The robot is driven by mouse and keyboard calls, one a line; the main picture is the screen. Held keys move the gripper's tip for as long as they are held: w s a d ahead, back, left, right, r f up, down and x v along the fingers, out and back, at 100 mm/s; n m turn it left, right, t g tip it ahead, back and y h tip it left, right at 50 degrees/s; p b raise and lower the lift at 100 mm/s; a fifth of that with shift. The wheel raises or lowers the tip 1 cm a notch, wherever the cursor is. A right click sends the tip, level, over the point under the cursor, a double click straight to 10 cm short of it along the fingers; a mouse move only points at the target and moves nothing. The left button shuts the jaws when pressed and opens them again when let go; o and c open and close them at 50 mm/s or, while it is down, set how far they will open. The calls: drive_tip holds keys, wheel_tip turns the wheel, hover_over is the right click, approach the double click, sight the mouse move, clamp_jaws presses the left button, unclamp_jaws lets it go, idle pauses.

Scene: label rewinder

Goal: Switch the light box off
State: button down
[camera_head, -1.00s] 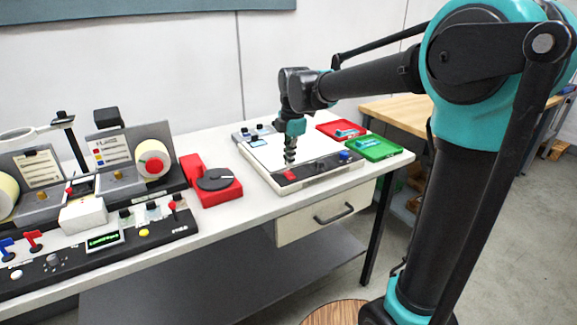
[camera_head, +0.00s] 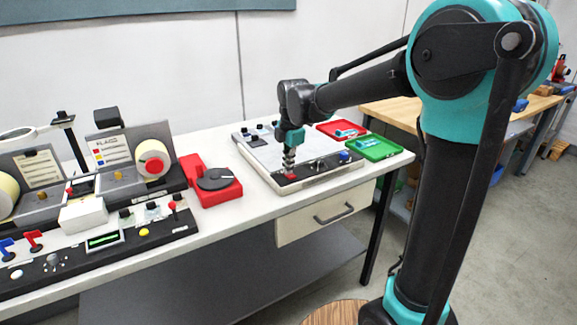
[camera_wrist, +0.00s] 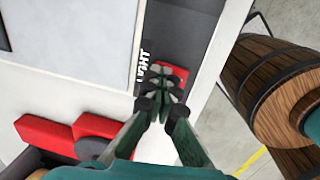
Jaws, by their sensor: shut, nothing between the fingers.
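The light box (camera_head: 262,155) is a flat box with a pale panel on the worktable, and the panel looks dull grey. On its dark front strip is a red rocker switch (camera_head: 285,177), beside the word LIGHT in the wrist view, where the switch (camera_wrist: 177,72) shows partly behind my fingertips. My gripper (camera_head: 289,170) is shut and empty, pointing down with its tips at the red switch. It also shows in the wrist view (camera_wrist: 160,80). The fingertips hide part of the switch, so the exact contact is hard to see.
A blue knob (camera_head: 344,155) is on the same strip, to the right. A red tray (camera_head: 338,122) and a green tray (camera_head: 395,149) stand behind and right. A red base with a dark disc (camera_head: 215,180) is left. The rewinder (camera_head: 75,250) fills the table's left.

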drive_tip(key=shift+s+d, duration=0.1)
drive_tip(key=shift+s, duration=0.05)
drive_tip(key=shift+s+d+r, duration=0.1)
drive_tip(key=shift+s+d, duration=0.25)
drive_tip(key=shift+s, duration=0.15)
drive_tip(key=shift+r, duration=0.1)
drive_tip(key=shift+a+r, duration=0.1)
drive_tip(key=shift+r, duration=0.15)
wheel_tip(320, 180, up, 13)
drive_tip(key=w, duration=0.1)
drive_tip(key=shift+w+a, duration=0.15)
drive_tip(key=shift+a, duration=0.2)
drive_tip(key=shift+r, duration=0.1)
